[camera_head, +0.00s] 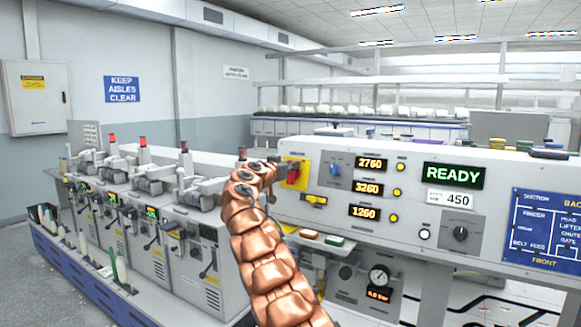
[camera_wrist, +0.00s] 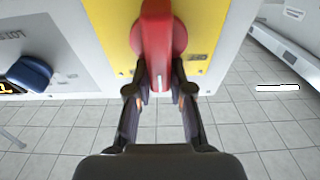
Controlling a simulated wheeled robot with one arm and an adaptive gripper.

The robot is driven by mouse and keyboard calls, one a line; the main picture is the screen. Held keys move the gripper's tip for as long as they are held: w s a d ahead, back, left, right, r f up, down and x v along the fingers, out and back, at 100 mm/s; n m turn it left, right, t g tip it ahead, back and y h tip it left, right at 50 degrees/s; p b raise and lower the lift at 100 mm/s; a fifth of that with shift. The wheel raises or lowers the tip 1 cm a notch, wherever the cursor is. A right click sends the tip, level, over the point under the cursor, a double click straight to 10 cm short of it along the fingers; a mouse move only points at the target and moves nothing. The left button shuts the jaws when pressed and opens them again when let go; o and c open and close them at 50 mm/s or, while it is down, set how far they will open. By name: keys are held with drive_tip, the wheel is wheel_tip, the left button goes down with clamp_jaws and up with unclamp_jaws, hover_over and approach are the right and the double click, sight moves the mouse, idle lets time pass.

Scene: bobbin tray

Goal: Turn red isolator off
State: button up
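The red isolator is a red rotary handle on a yellow plate (camera_wrist: 205,30) at the left end of the control panel. In the wrist view the red handle (camera_wrist: 157,40) points toward my gripper (camera_wrist: 159,78), its end lying between the two fingertips. The fingers flank it closely; whether both pads press on it I cannot tell. In the head view my copper-coloured arm comes up from the bottom and my gripper (camera_head: 272,172) meets the red handle (camera_head: 293,173) from the left. Part of the handle and plate is hidden there.
A blue knob (camera_head: 335,167) sits on the panel right of the isolator; it also shows in the wrist view (camera_wrist: 30,74). Amber displays, a lit READY display (camera_head: 454,175) and a black knob (camera_head: 461,233) lie further right. Spindle machines (camera_head: 165,225) stand on the left.

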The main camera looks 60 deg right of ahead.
clamp_jaws()
drive_tip(key=shift+a+f+n+b, duration=0.1)
drive_tip(key=shift+n+b, duration=0.2)
drive_tip(key=shift+b, duration=0.5)
drive_tip(key=shift+w+f+t+b, duration=0.1)
drive_tip(key=shift+w+t+b, duration=0.05)
drive_tip(key=shift+t+b, duration=0.2)
drive_tip(key=n+b, duration=0.2)
drive_tip(key=b, duration=0.1)
drive_tip(key=shift+w+n+t, duration=0.15)
drive_tip(key=shift+n+t, duration=0.1)
drive_tip(key=shift+n, duration=0.05)
drive_tip(key=shift+w+n+t+b, duration=0.15)
drive_tip(key=shift+n+t+b, duration=0.15)
drive_tip(key=shift+n+b, duration=0.6)
drive_tip(key=shift+w+a+f+n+t+y+p, duration=0.1)
drive_tip(key=shift+w+f+n+t+y+p, duration=0.35)
drive_tip(key=shift+n+p, duration=1.8)
drive_tip(key=shift+w+a+f+n+t+y+p, duration=0.25)
drive_tip(key=shift+n+y+p, duration=0.35)
drive_tip(key=shift+n+p, duration=1.55)
drive_tip(key=shift+w+d+f+n+t+y+p, duration=0.15)
drive_tip(key=shift+n+t+y+p, duration=0.75)
drive_tip(key=shift+n, duration=2.3)
drive_tip(key=shift+a+f+g+h+p, duration=0.1)
drive_tip(key=shift+f+g+h+p, duration=0.15)
drive_tip(key=shift+g+p, duration=0.25)
